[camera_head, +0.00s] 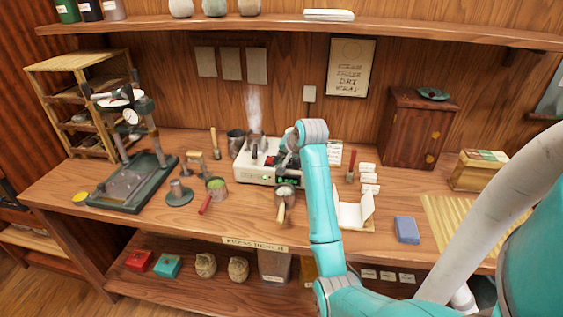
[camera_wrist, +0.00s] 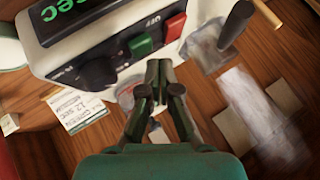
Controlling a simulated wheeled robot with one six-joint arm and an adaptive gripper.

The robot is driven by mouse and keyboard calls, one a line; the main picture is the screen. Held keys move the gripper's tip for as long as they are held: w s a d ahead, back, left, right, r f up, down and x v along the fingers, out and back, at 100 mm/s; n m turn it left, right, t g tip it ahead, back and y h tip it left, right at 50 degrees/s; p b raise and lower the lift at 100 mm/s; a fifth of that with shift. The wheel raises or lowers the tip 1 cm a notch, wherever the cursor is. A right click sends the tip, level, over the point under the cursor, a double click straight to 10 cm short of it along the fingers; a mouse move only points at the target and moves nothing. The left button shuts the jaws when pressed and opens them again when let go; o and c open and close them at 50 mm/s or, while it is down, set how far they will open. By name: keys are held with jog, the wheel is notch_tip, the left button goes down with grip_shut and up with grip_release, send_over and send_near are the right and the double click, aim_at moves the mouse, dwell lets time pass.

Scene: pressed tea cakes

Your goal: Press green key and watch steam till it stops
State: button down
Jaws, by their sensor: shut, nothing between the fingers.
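The white steamer unit (camera_head: 252,174) stands on the bench in the head view, with a pale plume of steam (camera_head: 254,108) rising above it. In the wrist view its panel (camera_wrist: 118,52) shows a green key (camera_wrist: 142,46), a red key (camera_wrist: 174,28) by the word OFF, a black knob (camera_wrist: 98,73) and a display (camera_wrist: 72,20) with green letters "sec". My gripper (camera_wrist: 159,68) is shut and empty, its tips just below the green key in the picture. I cannot tell whether they touch the panel. In the head view my arm partly hides the unit.
A press stand (camera_head: 130,185) is at the left of the bench. A cup with a wooden handle (camera_head: 284,195) stands in front of the unit. A wooden cabinet (camera_head: 412,130) and a blue block (camera_head: 407,230) are at the right. A shelf (camera_head: 280,27) runs above.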

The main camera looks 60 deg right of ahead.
jog(key=shift+r, duration=0.1)
jog(key=shift+r, duration=2.4)
